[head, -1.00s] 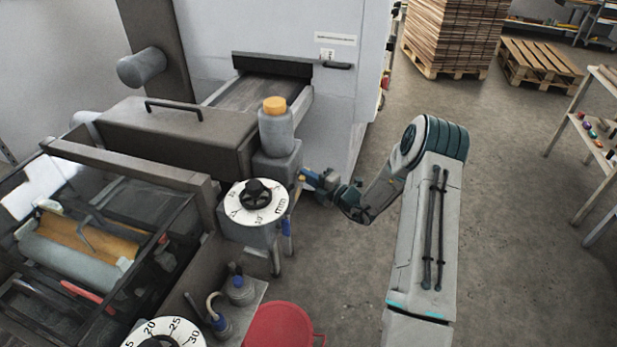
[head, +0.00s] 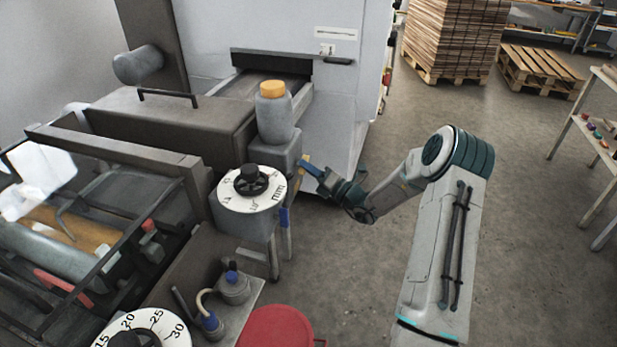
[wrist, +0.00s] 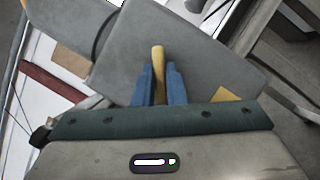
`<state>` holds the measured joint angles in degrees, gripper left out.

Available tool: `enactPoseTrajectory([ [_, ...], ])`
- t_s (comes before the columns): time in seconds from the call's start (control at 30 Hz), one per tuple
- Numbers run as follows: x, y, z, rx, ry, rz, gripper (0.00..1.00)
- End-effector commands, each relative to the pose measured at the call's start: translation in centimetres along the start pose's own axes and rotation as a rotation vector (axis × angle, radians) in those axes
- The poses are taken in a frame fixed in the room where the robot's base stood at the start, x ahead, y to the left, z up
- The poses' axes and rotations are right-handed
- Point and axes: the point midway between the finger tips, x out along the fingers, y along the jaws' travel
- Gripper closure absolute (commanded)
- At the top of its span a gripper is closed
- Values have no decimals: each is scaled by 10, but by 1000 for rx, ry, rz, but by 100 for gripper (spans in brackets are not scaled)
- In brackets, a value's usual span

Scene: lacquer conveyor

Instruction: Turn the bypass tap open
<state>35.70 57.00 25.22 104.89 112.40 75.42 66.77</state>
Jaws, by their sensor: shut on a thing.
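The tap's yellow lever (wrist: 158,62) stands between the two blue fingers of my gripper (wrist: 160,82) in the wrist view. The fingers are shut on it, and its rounded tip sticks out past them. In the head view my gripper (head: 305,165) is beside the grey block under the orange-capped bottle (head: 274,112), right of the machine. A small yellow part of the lever (head: 299,182) shows there next to the dial. The tap's body and the lever's base are hidden, so I cannot tell the tap's angle.
A white dial with a black knob (head: 251,182) sits close left of my gripper. A second dial (head: 143,334), a small pump (head: 233,285) and a red round container (head: 275,329) are nearer. Open floor (head: 400,240) lies right of the machine; pallets stand behind.

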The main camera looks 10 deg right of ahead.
Motion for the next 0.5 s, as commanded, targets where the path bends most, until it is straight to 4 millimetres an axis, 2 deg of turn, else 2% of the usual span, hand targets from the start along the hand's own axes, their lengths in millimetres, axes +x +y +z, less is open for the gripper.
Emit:
enactPoseTrajectory([
  [0.03, -2, -6, -3, -41, -1, 17, 100],
  [0.5, -2, -8, -2, -454, 1, 187, 100],
])
